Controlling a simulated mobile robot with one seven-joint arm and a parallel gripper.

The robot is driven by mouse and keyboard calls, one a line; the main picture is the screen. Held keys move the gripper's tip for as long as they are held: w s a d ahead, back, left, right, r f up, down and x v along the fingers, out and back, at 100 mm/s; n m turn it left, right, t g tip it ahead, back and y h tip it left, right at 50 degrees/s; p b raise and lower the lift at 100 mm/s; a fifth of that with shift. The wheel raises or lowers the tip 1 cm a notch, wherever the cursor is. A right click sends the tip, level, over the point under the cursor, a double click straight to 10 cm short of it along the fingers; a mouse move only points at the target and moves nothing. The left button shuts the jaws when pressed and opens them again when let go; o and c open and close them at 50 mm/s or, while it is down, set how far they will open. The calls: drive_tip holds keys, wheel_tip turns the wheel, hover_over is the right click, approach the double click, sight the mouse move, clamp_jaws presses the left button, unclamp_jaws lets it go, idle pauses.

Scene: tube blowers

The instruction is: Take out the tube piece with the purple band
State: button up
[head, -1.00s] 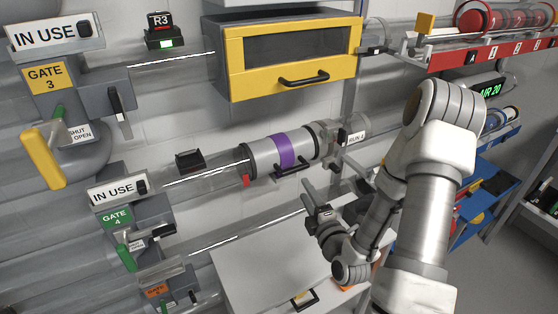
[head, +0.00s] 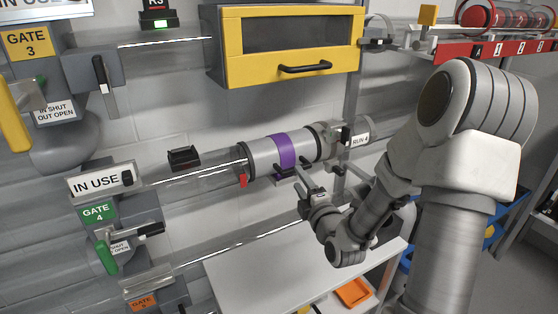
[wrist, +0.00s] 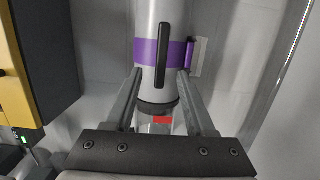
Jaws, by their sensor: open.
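The tube piece with the purple band (head: 284,150) is a grey cylinder in the RUN 4 line, in the middle of the head view. It has a dark bar handle (wrist: 162,56) on its front, crossing the purple band (wrist: 145,51) in the wrist view. My gripper (head: 299,176) is open and empty in front of the piece, just below and right of the handle in the head view. In the wrist view my gripper (wrist: 157,74) has one finger on either side of the handle's lower end; I cannot tell whether they touch the piece.
A yellow-framed cabinet (head: 290,48) hangs above the line. Gate 4, marked IN USE (head: 102,181), is at the left, with its lever (head: 140,231). A white bench top (head: 265,270) lies below. A clear tube (head: 200,180) continues left of the piece.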

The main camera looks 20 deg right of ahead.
sight(291, 172)
drive_tip(key=shift+w+a+b, duration=0.15)
drive_tip(key=shift+w+a, duration=0.05)
drive_tip(key=shift+w, duration=1.35)
drive_tip(key=shift+w+a+b, duration=0.15)
drive_tip(key=shift+w+a, duration=0.05)
drive_tip(key=shift+w, duration=1.3)
clamp_jaws()
